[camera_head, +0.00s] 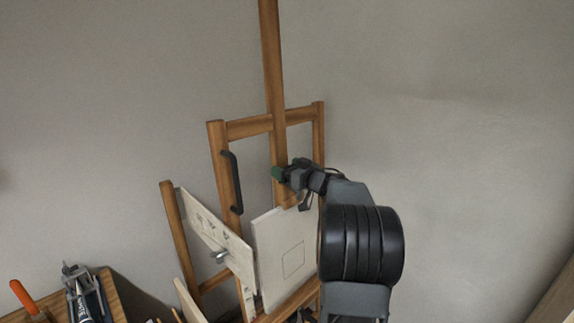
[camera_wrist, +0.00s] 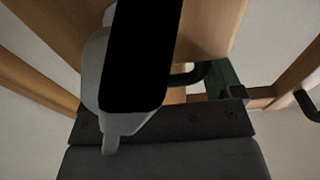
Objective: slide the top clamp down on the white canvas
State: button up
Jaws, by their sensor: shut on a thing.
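The white canvas (camera_head: 281,262) stands on the wooden easel, with a thin square outline drawn on its face. The top clamp (camera_head: 287,194) is a wooden piece on the easel's central mast, right at the canvas's top edge; I cannot tell whether it touches. A dark green part (camera_head: 277,173) sits at the clamp and also shows in the wrist view (camera_wrist: 222,77). My gripper (camera_head: 291,175) comes from the right and is shut on the clamp at this green part. The exact grip is hidden by my gripper's own parts.
The easel's tall mast (camera_head: 273,60) rises above the clamp. A black handle (camera_head: 232,182) is on the left upright. A pale board with a wing nut (camera_head: 219,256) leans left of the canvas. A wooden surface with tools (camera_head: 82,290) is at lower left. The right wall side is clear.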

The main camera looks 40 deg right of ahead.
jog(key=shift+d+f, duration=0.1)
jog(key=shift+f, duration=0.75)
jog(key=shift+r, duration=0.15)
jog(key=o, duration=1)
jog(key=shift+c, duration=0.2)
jog(key=s+d+b, duration=0.2)
jog(key=s, duration=1.1)
jog(key=shift+s+d+b, duration=0.25)
jog(key=shift+s+b, duration=0.1)
jog(key=shift+s, duration=0.05)
